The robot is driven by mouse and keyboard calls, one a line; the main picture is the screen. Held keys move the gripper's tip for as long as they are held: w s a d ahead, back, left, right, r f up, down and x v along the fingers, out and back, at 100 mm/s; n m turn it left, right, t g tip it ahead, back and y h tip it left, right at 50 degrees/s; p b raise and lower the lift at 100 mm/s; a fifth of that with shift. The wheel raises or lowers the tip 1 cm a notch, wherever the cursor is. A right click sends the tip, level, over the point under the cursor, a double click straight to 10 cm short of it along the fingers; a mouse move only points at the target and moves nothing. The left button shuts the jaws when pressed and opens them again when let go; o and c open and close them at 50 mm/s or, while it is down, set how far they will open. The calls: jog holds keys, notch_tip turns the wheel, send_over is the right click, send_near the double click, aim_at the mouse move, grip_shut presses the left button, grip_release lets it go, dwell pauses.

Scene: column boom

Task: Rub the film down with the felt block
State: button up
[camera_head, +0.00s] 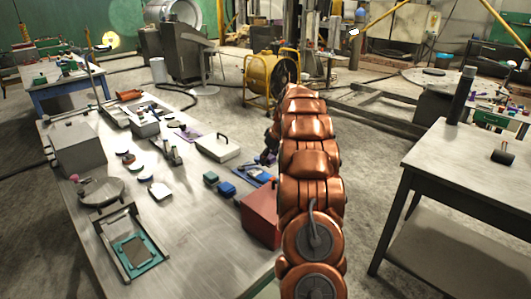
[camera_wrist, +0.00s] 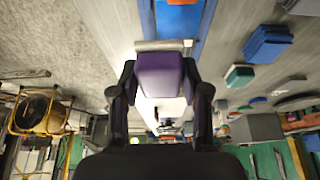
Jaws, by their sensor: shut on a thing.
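My gripper (camera_wrist: 160,78) is shut on a purple block with a pale grey layer along its far edge, which looks like the felt block (camera_wrist: 160,66). In the head view my gripper (camera_head: 270,143) is partly hidden by my copper-coloured arm, and a bit of purple shows below it. A blue panel (camera_head: 258,175) lies on the long table just below. It also shows in the wrist view (camera_wrist: 178,20), beyond the block. It may carry the film, but I cannot make out a film edge. I cannot tell whether the block touches the panel.
A blue block (camera_head: 227,188), a green block (camera_head: 210,178) and a white case (camera_head: 218,147) stand to the left on the long table (camera_head: 190,235). A red box (camera_head: 261,216) stands in front of the panel. A teal framed plate (camera_head: 137,250) lies front left.

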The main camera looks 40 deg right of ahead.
jog(key=shift+r, duration=1.55)
